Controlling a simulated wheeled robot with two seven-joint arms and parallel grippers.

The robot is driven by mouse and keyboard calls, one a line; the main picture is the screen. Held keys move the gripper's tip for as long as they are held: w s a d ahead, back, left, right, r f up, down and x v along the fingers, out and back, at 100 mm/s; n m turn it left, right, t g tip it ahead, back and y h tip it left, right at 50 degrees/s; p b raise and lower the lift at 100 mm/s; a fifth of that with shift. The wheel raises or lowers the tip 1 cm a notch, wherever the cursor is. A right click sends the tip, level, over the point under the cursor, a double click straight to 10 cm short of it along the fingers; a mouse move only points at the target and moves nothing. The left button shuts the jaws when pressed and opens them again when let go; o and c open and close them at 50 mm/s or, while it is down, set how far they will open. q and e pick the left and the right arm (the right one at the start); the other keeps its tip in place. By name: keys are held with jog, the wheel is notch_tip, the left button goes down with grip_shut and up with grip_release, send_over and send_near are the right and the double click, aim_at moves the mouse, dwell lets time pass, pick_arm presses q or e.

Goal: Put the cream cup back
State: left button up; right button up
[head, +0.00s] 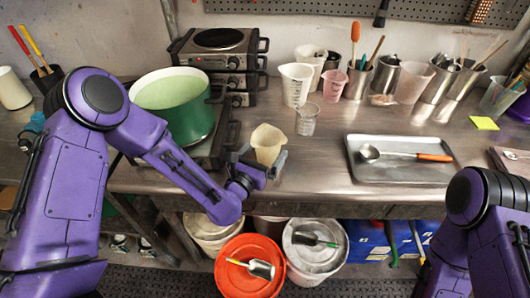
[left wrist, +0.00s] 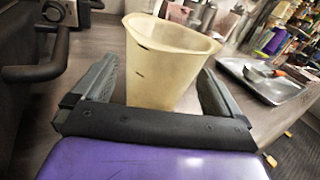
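The cream cup (head: 267,143), a tapered beaker with a pouring lip, stands upright near the front edge of the metal bench, right of the green pot. My left gripper (head: 263,161) is low at the cup, one finger on each side of it. In the left wrist view the cup (left wrist: 160,65) stands between the spread fingers of the left gripper (left wrist: 158,85), with a narrow gap at the left finger. The right finger overlaps the cup's edge, so contact there is unclear. My right arm shows at the right edge; its gripper is out of view.
A green pot (head: 178,112) sits on a burner close to my left forearm. A small clear beaker (head: 307,120) and white beaker (head: 296,84) stand behind the cup. A steel tray (head: 400,174) with a ladle lies right. Buckets, one orange-lidded (head: 249,270), stand below.

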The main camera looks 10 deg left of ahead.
pick_arm(q)
jog(key=shift+r, duration=0.1)
jog(key=shift+s+r, duration=0.15)
jog(key=b+v, duration=0.1)
jog(key=v, duration=0.3)
jog(key=b+v, duration=0.1)
jog(key=v, duration=0.3)
jog(key=shift+s+a+f+b, duration=0.1)
jog(key=shift+f+b, duration=0.1)
jog(key=shift+b, duration=0.15)
jog(key=s, duration=0.1)
jog(key=p, duration=0.1)
jog(key=s, duration=0.1)
jog(key=shift+s+a+r+p, duration=0.3)
jog(key=shift+s+a+r, duration=0.05)
jog(key=shift+s+f, duration=0.15)
jog(key=shift+s, duration=0.25)
